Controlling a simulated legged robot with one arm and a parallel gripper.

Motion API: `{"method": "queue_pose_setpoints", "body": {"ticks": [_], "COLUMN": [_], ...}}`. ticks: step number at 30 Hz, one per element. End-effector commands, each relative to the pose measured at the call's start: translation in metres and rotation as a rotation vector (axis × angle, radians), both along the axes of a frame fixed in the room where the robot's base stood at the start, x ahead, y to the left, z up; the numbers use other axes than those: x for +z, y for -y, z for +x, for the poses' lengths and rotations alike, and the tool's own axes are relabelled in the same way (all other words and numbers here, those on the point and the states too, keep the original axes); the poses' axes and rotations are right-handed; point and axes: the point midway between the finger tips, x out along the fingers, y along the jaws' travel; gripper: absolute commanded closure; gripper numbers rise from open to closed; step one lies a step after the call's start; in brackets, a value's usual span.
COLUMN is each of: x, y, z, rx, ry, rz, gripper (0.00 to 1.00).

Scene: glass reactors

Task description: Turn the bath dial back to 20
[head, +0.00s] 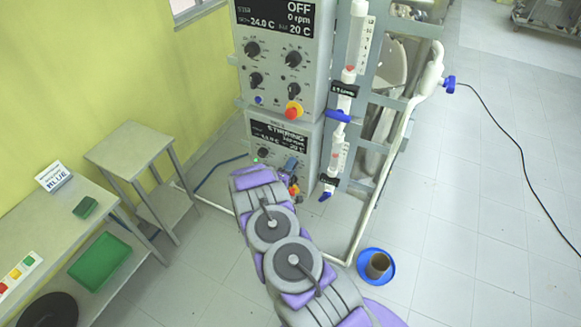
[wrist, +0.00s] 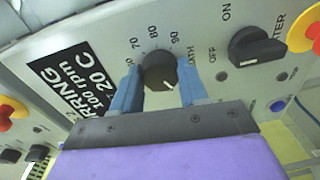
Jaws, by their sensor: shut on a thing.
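The bath dial (wrist: 159,70) is a round black knob on a light grey panel, with 70, 80 and 90 printed around it and part of the word BATH to its right. A small white mark on it points to the lower right in the wrist view. My gripper (wrist: 158,80) has its blue fingers on either side of the dial, shut on it. The panel display (wrist: 75,75) reads STIRRING, 100 rpm and 20 C. In the head view, my gripper (head: 289,164) is at the lower control box (head: 310,152) and hides the dial.
A black ON/OFF switch (wrist: 257,50) sits right of the dial, with a red-and-yellow stop button (wrist: 308,37) beyond. An upper control box (head: 275,70) reads OFF. Glassware with blue valves (head: 338,116) stands close right. A blue dish (head: 376,267) is on the floor.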

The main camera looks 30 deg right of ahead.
Motion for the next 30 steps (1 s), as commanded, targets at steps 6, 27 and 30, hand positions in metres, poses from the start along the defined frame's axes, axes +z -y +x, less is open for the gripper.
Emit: {"method": "queue_pose_setpoints", "body": {"ticks": [6, 27, 30], "x": [-0.0013, -0.0021, -0.0022], "y": [-0.0030, -0.0036, -0.0037], "z": [0.0011, 0.0013, 0.0013], "rx": [0.007, 0.010, 0.010], "ry": [-0.118, -0.228, -0.228], "rz": [-0.088, -0.174, -0.174], "gripper": [0.87, 0.87, 0.87]}}
